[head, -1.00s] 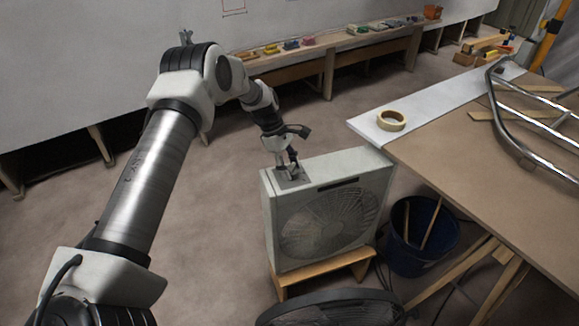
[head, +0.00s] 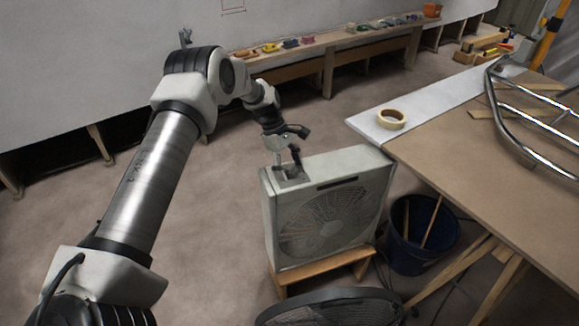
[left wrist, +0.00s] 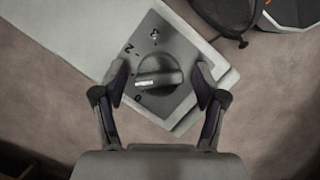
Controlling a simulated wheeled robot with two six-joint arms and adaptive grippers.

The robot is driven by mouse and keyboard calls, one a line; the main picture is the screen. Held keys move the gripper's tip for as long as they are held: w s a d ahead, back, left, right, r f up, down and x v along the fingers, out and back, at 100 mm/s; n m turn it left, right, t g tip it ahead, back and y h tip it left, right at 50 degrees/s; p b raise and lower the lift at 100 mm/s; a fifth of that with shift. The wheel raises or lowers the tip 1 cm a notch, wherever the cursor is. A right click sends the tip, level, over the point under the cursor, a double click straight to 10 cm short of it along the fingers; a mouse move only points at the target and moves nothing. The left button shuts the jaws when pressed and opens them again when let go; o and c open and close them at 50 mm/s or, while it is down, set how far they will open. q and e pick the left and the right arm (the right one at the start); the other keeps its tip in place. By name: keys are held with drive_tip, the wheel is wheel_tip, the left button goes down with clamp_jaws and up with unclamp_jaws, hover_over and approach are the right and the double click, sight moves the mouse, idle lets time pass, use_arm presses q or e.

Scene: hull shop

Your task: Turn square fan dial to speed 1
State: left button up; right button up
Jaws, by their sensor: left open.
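The square fan (head: 325,215) is a pale grey box fan standing upright, with its dial panel at the left end of its top. In the left wrist view the round grey dial (left wrist: 172,74) sits on a dark panel marked 3, 2 and 0. The 1 cannot be made out. The dial's white mark lies to the left, between the 2 and the 0. My left gripper (head: 286,169) is over the panel. Its open fingers (left wrist: 161,78) stand either side of the dial, with small visible gaps. My right gripper is not in view.
The fan rests on a small wooden stool (head: 291,276). A blue bucket (head: 413,258) stands to its right, beside a workbench (head: 480,155) with a tape roll (head: 391,119). A round black fan (head: 335,308) is in front. The floor left of the fan is clear.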

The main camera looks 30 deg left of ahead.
use_arm(q)
drive_tip(key=shift+r, duration=0.15)
drive_tip(key=v, duration=1.1)
drive_tip(key=shift+a+r, duration=0.15)
drive_tip(key=shift+r, duration=0.2)
